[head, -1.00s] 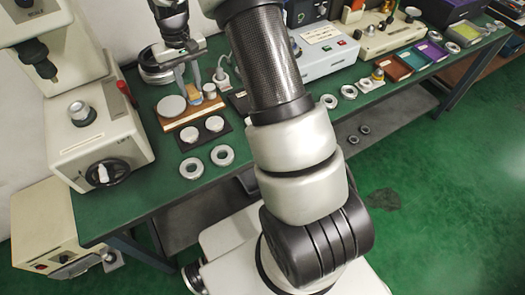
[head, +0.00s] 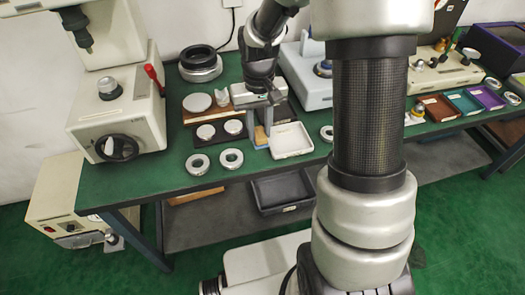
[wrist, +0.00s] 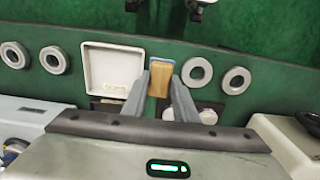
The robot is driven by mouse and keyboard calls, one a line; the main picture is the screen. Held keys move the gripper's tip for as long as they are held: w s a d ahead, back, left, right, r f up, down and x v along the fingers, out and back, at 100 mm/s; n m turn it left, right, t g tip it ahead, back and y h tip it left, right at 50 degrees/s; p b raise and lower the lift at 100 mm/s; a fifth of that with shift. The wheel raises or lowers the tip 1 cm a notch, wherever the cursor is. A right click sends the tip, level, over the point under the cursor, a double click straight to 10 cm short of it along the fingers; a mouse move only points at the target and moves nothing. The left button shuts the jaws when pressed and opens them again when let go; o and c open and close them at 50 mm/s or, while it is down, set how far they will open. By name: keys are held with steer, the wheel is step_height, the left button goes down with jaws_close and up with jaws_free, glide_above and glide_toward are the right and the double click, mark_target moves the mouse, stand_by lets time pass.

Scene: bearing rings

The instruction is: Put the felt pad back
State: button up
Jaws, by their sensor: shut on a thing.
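My gripper (head: 262,130) is shut on a tan block with a blue edge, taken to be the felt pad (wrist: 159,78). The tan block also shows in the head view (head: 261,136), upright between the fingers. My gripper (wrist: 160,95) holds it at the bench's front part, beside a shallow white tray (head: 305,139), which is just right of it in the head view. The tray also shows in the wrist view (wrist: 113,72), left of the block. I cannot tell whether the block touches the bench.
A dark mat (head: 220,143) with pale discs lies left of my gripper, with a brown board (head: 188,118) behind it. Two metal rings (head: 199,164) (head: 231,158) lie near the front edge. A black bin (head: 284,190) stands on the shelf below.

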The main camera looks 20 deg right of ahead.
steer(key=shift+f+b, duration=0.45)
steer(key=shift+f, duration=2.85)
steer(key=shift+f, duration=0.1)
steer(key=shift+f, duration=0.15)
steer(key=o, duration=0.7)
